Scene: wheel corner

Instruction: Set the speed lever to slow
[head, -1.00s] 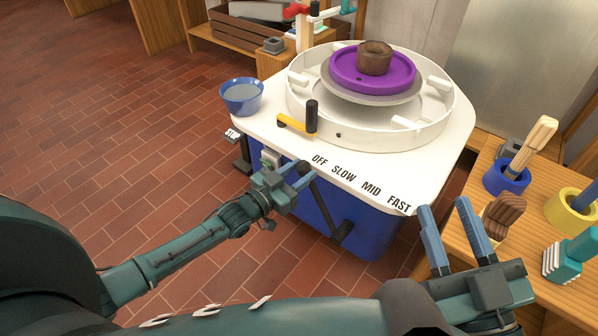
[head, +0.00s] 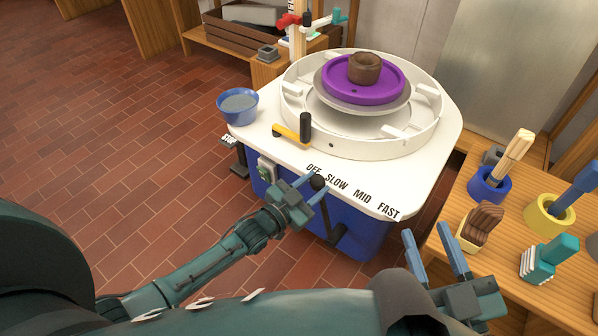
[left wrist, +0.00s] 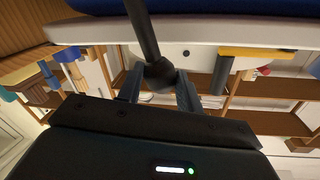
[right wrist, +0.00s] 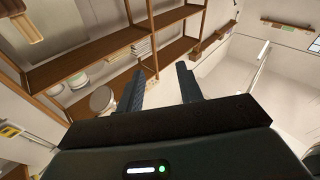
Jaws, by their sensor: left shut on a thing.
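The speed lever (head: 327,208) is a black rod with a round knob, on the front of the potter's wheel (head: 420,178). Its knob is below the gap between the printed OFF and SLOW labels (head: 337,182). My left gripper (head: 316,188) is shut on the lever's knob; in the left wrist view the knob (left wrist: 160,74) sits between the two fingers. My right gripper (head: 428,234) is open and empty, to the right of the wheel's front corner; its parted fingers also show in the right wrist view (right wrist: 164,82).
A blue water bowl (head: 238,105) and a yellow bar with a black handle (head: 292,133) are on the white top. Brown clay (head: 365,68) sits on a purple disc (head: 340,84). A wooden table (head: 510,222) with tool pots stands right, near my right gripper.

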